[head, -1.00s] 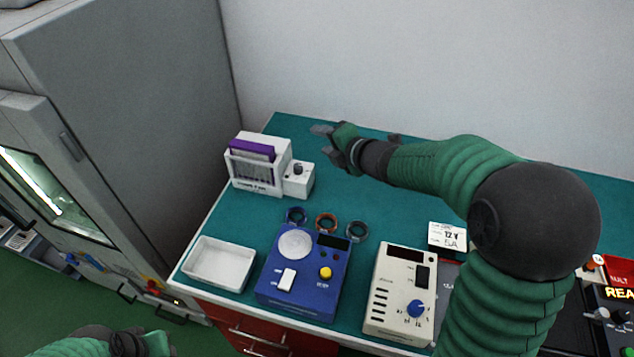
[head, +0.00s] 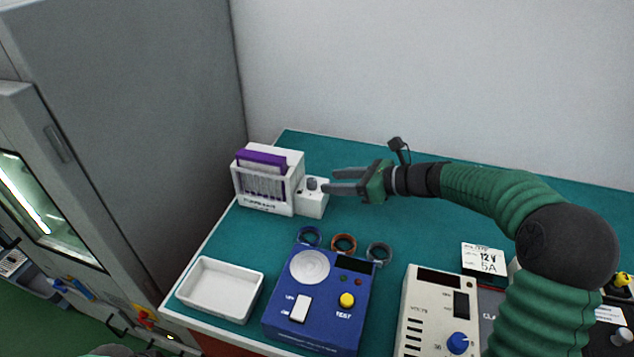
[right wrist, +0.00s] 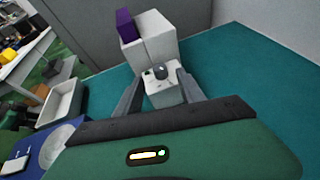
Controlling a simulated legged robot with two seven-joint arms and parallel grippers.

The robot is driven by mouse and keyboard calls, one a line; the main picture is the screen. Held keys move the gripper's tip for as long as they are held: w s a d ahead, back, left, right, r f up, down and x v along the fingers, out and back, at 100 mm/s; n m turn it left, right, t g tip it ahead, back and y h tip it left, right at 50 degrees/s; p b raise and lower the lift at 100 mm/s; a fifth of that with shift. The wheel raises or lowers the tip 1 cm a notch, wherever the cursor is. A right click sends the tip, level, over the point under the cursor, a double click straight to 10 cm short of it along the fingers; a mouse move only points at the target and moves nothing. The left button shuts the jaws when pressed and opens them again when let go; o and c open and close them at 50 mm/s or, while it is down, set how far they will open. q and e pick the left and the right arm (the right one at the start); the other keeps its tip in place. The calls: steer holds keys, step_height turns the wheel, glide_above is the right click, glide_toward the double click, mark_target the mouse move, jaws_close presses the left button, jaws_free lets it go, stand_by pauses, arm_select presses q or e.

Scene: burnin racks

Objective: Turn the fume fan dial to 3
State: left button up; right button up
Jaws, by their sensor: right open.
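The white fume fan unit (head: 283,208) with a purple top part (head: 262,158) stands at the back left of the teal bench. Its small dark dial (head: 312,183) sits on top of the low white box on its right side. The dial also shows in the right wrist view (right wrist: 160,71), between my finger tips; its setting is too small to read. My right gripper (head: 328,187) is open, its fingers pointing left at the dial's box. I cannot tell whether they touch it. Of my left arm only a sliver shows at the bottom edge; its gripper is not in view.
A white tray (head: 186,291), a blue tester (head: 318,333) and a cream power supply (head: 412,318) stand along the front. Blue, orange and grey rings (head: 379,253) lie behind the tester. A grey cabinet (head: 130,120) stands left. The bench behind my right arm is clear.

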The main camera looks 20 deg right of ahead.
mark_target(316, 181)
steer(key=x, duration=0.6)
jaws_close()
